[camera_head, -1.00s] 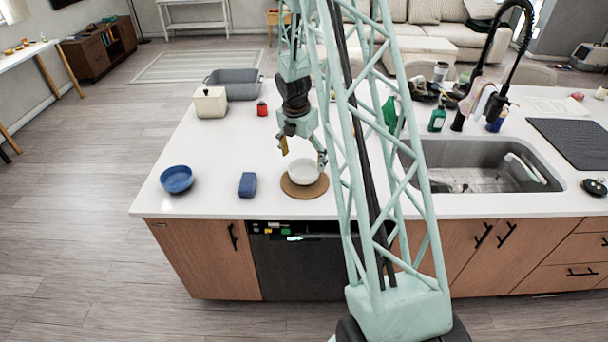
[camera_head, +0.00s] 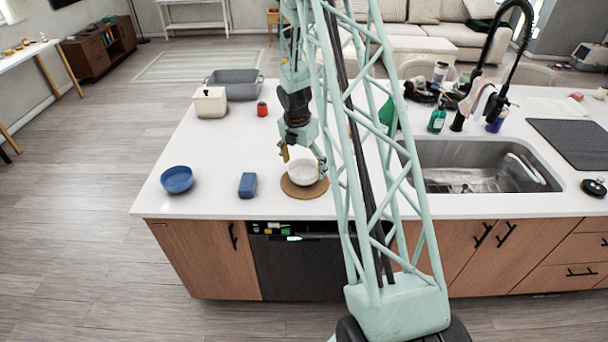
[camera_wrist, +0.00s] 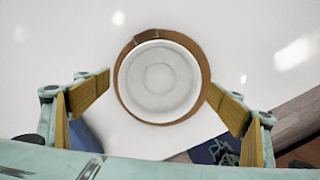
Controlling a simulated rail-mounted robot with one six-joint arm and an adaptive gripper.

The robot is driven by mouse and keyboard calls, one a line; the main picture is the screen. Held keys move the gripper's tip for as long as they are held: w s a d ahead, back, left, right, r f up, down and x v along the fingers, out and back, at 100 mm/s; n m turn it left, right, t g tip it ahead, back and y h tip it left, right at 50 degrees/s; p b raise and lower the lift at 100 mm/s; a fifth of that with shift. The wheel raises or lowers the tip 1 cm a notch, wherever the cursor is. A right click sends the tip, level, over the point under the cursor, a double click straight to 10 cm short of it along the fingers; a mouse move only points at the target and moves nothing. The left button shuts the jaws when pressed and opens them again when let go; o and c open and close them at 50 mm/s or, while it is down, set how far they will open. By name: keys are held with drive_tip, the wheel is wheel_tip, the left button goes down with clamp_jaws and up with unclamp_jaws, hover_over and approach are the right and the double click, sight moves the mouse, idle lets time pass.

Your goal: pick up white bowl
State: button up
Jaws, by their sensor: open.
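The white bowl (camera_head: 303,172) stands upright on a round brown cork mat (camera_head: 289,188) near the front edge of the white counter. In the wrist view the bowl (camera_wrist: 159,80) is seen from above, with the mat's rim (camera_wrist: 206,73) around it. My gripper (camera_head: 303,160) is open above the bowl. In the wrist view its two yellow-padded fingers (camera_wrist: 160,104) are spread wide, one on each side of the bowl, with nothing between them in its hold. I cannot tell the exact height gap.
A blue sponge-like block (camera_head: 247,185) and a blue bowl (camera_head: 177,179) lie left of the mat. A red can (camera_head: 262,108), a cream canister (camera_head: 209,102) and a grey tub (camera_head: 235,85) stand further back. The sink (camera_head: 478,166) is to the right. The counter's left middle is clear.

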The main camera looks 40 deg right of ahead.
drive_tip(key=shift+d+f, duration=0.1)
drive_tip(key=shift+f, duration=0.8)
drive_tip(key=shift+c, duration=0.5)
drive_tip(key=c, duration=0.9)
drive_tip(key=shift+r, duration=0.25)
drive_tip(key=shift+r, duration=1.4)
drive_tip(key=shift+s+r, duration=0.1)
drive_tip(key=shift+r, duration=0.05)
drive_tip(key=s+a+b, duration=0.1)
drive_tip(key=s+a, duration=0.1)
drive_tip(key=s, duration=0.2)
drive_tip(key=s+a+r+b, duration=0.1)
drive_tip(key=s+a, duration=0.2)
drive_tip(key=s, duration=0.2)
drive_tip(key=s+a+b, duration=0.1)
drive_tip(key=s+a, duration=0.2)
drive_tip(key=s, duration=0.1)
drive_tip(key=shift+s+a+r+b, duration=0.15)
drive_tip(key=shift+s+r+b, duration=0.05)
drive_tip(key=shift+r+b, duration=0.1)
